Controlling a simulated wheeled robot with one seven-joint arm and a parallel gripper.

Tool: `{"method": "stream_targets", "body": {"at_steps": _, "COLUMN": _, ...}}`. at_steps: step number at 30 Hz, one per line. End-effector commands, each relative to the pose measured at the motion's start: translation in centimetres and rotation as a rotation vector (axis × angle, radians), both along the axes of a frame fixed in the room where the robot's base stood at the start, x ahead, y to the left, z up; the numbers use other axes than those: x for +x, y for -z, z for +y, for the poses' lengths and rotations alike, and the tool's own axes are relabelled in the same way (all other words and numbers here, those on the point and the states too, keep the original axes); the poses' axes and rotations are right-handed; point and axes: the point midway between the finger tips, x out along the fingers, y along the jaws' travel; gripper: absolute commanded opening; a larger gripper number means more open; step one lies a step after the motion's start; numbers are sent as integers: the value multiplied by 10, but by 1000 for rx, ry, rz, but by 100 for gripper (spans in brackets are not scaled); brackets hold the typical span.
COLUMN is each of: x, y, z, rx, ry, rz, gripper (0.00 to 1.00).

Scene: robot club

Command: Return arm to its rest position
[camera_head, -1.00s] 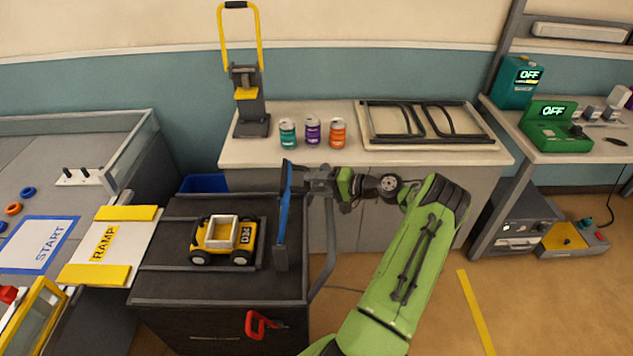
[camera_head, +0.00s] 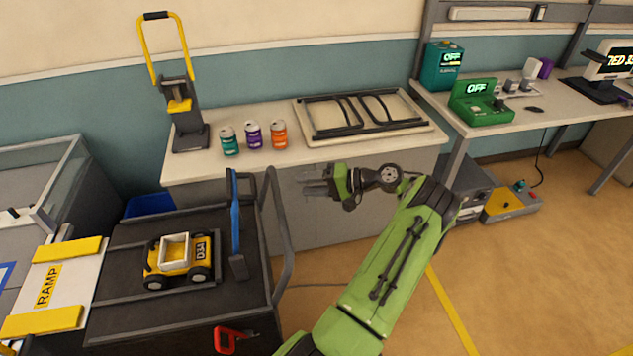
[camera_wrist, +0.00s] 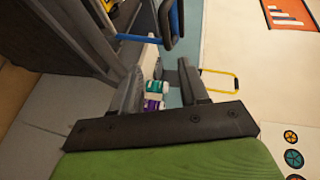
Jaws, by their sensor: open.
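My green arm reaches up from the bottom of the head view, bent at the elbow. My gripper (camera_head: 308,184) points left in front of the grey cabinet under the counter. Its jaws are open with nothing between them. In the wrist view the two dark fingers (camera_wrist: 160,85) stand apart, and the cans on the counter show beyond them.
The black cart (camera_head: 120,318) carries a yellow toy truck (camera_head: 178,260) and adjoins the ramp (camera_head: 60,287). The counter (camera_head: 215,170) behind holds several cans, a press (camera_head: 185,120) and a framed tray (camera_head: 330,137). Open floor (camera_head: 520,270) lies to the right.

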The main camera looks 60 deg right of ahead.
Motion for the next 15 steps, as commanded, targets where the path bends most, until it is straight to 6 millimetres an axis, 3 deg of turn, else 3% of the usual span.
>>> {"method": "stream_targets", "body": {"at_steps": 5, "x": -20, "y": -6, "z": -7, "rx": 1, "ry": 1, "rz": -2, "gripper": 44}}
{"method": "stream_targets", "body": {"at_steps": 15, "x": -21, "y": -6, "z": -7, "rx": 1, "ry": -1, "rz": 0, "gripper": 44}}
